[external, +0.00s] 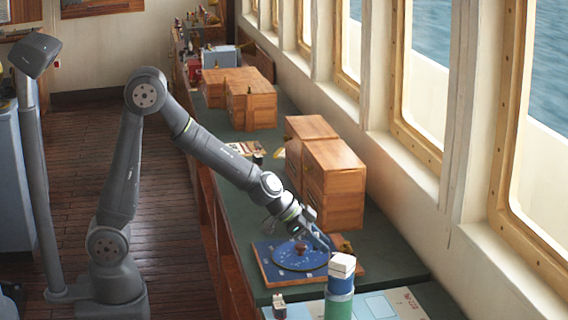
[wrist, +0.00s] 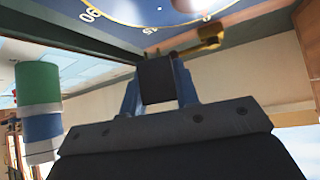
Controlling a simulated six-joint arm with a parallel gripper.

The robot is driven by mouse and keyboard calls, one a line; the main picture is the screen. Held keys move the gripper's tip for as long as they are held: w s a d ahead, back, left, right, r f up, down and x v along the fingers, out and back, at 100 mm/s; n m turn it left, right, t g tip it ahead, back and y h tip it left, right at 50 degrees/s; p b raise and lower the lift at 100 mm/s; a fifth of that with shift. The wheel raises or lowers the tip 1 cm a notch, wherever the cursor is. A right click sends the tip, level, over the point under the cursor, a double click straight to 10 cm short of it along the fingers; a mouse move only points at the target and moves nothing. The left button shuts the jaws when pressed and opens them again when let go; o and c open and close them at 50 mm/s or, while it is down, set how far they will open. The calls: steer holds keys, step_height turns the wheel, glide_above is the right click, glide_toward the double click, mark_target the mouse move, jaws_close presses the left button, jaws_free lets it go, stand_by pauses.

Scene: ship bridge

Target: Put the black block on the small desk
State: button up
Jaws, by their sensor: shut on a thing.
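The black block (wrist: 157,79) is between the two fingers of my gripper (wrist: 160,90) in the wrist view, and the fingers are shut on it. In the external view my gripper (external: 320,240) is low over the right side of a blue board with a round dial (external: 297,262). The block cannot be made out there. In the wrist view the dial's numbered edge (wrist: 125,12) shows at the top, apart from the block. I cannot tell for certain which surface is the small desk.
A green, blue and white stack (external: 340,287) stands close in front of my gripper; it also shows in the wrist view (wrist: 39,110). Wooden drawer boxes (external: 333,185) stand behind, near the windows. A brass piece (wrist: 208,38) is near the dial. A chart (external: 390,303) lies at the front.

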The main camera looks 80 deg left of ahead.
step_height(320, 180, up, 13)
steer(key=w+d+r+m+g+h, duration=0.1)
steer(key=w+d+m+h, duration=0.15)
steer(key=d, duration=1.45)
steer(key=w+d+r+m+g+h, duration=0.1)
steer(key=w+d+r+m, duration=0.2)
steer(key=d, duration=1.5)
steer(key=s+d+f+m+g+h, duration=0.15)
steer(key=s+d, duration=0.45)
steer(key=d, duration=0.6)
steer(key=s+d+f+m+g, duration=0.1)
steer(key=s+d+m, duration=0.1)
steer(key=s+d, duration=0.75)
steer(key=s+d+f+m+g+h, duration=0.15)
steer(key=s+d, duration=0.25)
steer(key=d, duration=1.1)
steer(key=shift+n+t+y, duration=0.25)
steer(key=shift+t+y, duration=0.2)
steer(key=shift+t, duration=0.05)
steer(key=shift+w+a+f, duration=0.15)
steer(key=shift+f, duration=4.35)
steer(key=shift+w+a+f, duration=0.1)
steer(key=shift+f, duration=4.35)
steer(key=shift+f, duration=0.3)
